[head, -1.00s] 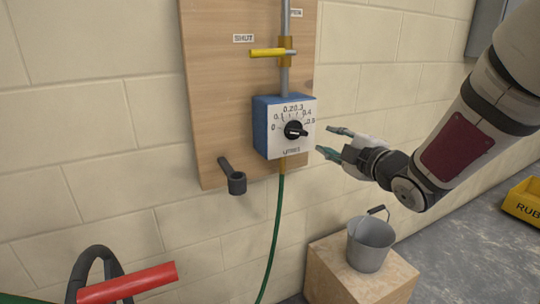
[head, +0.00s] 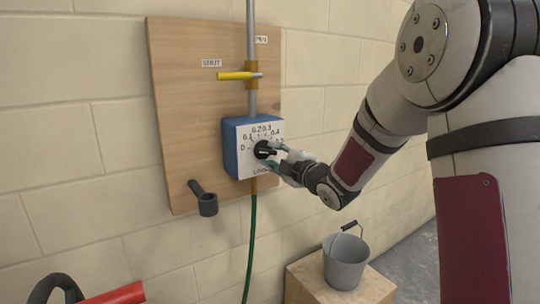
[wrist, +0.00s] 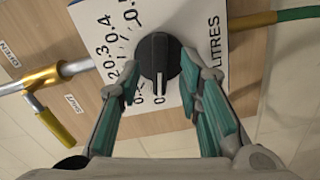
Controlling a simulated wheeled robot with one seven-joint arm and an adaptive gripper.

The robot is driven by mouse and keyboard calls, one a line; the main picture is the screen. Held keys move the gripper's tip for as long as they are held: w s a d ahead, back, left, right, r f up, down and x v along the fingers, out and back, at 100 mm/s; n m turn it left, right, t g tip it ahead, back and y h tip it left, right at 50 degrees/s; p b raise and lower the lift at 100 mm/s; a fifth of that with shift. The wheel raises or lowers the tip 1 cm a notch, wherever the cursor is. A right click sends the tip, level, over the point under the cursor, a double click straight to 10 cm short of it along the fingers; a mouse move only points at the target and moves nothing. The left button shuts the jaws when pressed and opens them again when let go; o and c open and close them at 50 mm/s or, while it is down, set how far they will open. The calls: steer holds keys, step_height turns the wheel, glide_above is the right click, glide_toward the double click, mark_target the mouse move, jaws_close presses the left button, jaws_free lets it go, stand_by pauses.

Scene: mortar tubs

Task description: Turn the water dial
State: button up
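The water dial is a black round knob (wrist: 158,62) with a raised bar, on the white face of a blue box (head: 231,150) marked in litres from 0 to 0.5. My gripper (head: 273,153) is at the knob, coming from the right in the head view. In the wrist view its green-padded fingers (wrist: 160,68) stand apart on either side of the knob. I cannot tell whether either finger touches it.
A yellow valve lever (head: 235,76) above the box points left toward the SHUT label (head: 211,63). A dark holder (head: 204,199) sticks out of the board at lower left. A green hose (head: 251,245) hangs below. A grey bucket (head: 345,264) stands on a wooden block (head: 313,279).

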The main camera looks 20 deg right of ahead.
steer(key=shift+x, duration=0.95)
jaws_close()
